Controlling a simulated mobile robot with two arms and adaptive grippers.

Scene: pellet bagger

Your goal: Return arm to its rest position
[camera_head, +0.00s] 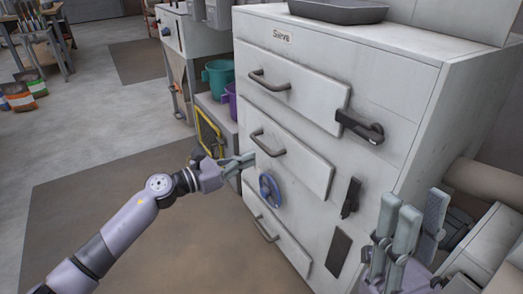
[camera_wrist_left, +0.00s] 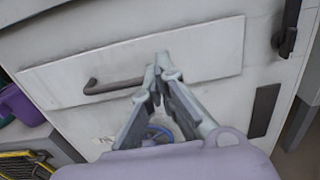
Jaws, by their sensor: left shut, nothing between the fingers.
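My left arm reaches in from the left in the head view. Its gripper (camera_head: 250,158) is shut and empty, in front of the white Sieva cabinet (camera_head: 410,90), near the middle drawer's handle (camera_head: 267,143) and above left of the blue handwheel (camera_head: 270,189). In the left wrist view the shut fingertips (camera_wrist_left: 162,62) lie over a drawer front, right of its dark handle (camera_wrist_left: 114,86); I cannot tell whether they touch. The blue wheel (camera_wrist_left: 158,133) is partly hidden behind the fingers. My right gripper (camera_head: 420,208) points up at the lower right, its fingers apart and empty.
The cabinet also has a top drawer (camera_head: 295,85), a black latch (camera_head: 360,126) and a lower drawer handle (camera_head: 265,229). A teal bucket (camera_head: 218,78) and a purple one (camera_head: 230,101) stand left of it. The brown floor mat (camera_head: 90,190) around my left arm is clear.

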